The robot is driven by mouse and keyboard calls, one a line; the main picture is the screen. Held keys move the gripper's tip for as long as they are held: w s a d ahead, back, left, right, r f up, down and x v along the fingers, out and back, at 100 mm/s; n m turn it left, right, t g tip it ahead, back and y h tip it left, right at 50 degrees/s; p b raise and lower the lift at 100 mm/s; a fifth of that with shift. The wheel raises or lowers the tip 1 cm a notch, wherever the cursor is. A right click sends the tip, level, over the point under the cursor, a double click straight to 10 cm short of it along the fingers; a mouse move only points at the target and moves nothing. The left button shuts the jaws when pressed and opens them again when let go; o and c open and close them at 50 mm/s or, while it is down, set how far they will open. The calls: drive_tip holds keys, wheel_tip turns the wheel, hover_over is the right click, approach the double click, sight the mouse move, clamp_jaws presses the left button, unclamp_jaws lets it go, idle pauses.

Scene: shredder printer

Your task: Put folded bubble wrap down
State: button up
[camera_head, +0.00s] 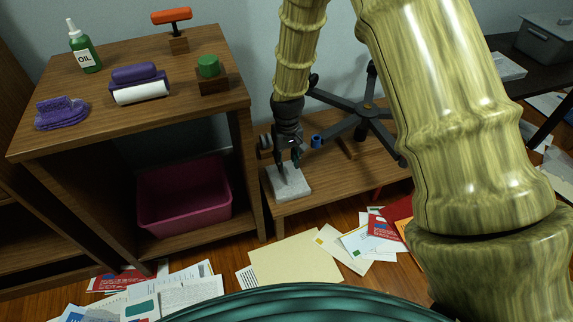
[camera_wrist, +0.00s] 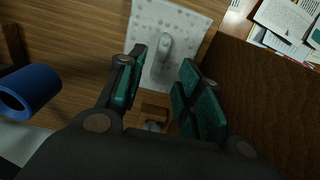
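The folded bubble wrap (camera_head: 291,184) is a pale grey, flat dotted slab with a raised grey ridge on top. It lies on the low wooden shelf (camera_head: 345,172), near its left end. My gripper (camera_head: 288,166) is just above it, pointing down. In the wrist view, the bubble wrap (camera_wrist: 187,32) lies beyond my fingertips, with its ridge between them. My gripper (camera_wrist: 163,62) has its fingers apart, with a visible gap on each side of the ridge. Whether the fingertips touch the slab's top cannot be told.
A taller wooden cabinet (camera_head: 130,128) stands close on the left, with a pink bin (camera_head: 185,195) inside. A blue cylinder (camera_head: 316,141) and a black star-shaped base (camera_head: 355,120) are right of my gripper. Papers (camera_head: 300,258) litter the floor in front.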

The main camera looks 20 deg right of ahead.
sight(287, 173)
wheel_tip(287, 173, up, 7)
drive_tip(key=p, duration=0.2)
drive_tip(key=s+f, duration=0.2)
drive_tip(key=f, duration=0.1)
drive_tip(key=s+f, duration=0.3)
drive_tip(key=f, duration=0.1)
drive_tip(key=s+d+f, duration=0.1)
drive_tip(key=s+f, duration=0.2)
drive_tip(key=shift+f, duration=0.15)
drive_tip(key=s+f, duration=0.4)
drive_tip(key=s, duration=0.5)
drive_tip(key=s+d+f, duration=0.1)
drive_tip(key=s+f, duration=0.3)
drive_tip(key=s, duration=0.6)
drive_tip(key=s+d+f, duration=0.1)
drive_tip(key=s+f, duration=0.4)
drive_tip(key=s, duration=0.4)
drive_tip(key=shift+s+m, duration=0.35)
drive_tip(key=shift+m, duration=0.05)
drive_tip(key=shift+d, duration=0.1)
